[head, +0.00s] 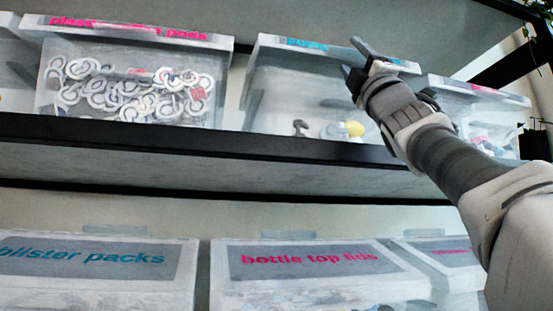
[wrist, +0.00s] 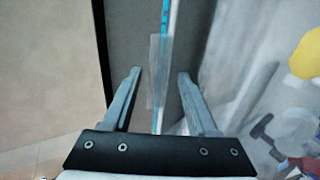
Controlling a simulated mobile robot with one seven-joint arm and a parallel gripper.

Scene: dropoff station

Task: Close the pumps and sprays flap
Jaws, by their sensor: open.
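The bin with the blue-lettered flap (head: 305,45) stands in the middle of the upper shelf. Its lettering is foreshortened and partly covered by my gripper, so I cannot read it all. The flap shows as a thin strip along the bin's top; I cannot tell how far it stands open. My gripper (head: 352,62) is open at the right part of that flap's front. In the wrist view, the open fingers of my gripper (wrist: 158,78) lie either side of a clear tab (wrist: 154,70) and a thin blue strip. I cannot tell whether they touch it.
A bin of white ring-shaped pieces (head: 130,92) is to the left, and another pink-lettered bin (head: 480,90) is close on the right, behind my arm. The dark shelf edge (head: 200,140) runs below. Labelled bins, including bottle top lids (head: 320,262), fill the lower shelf.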

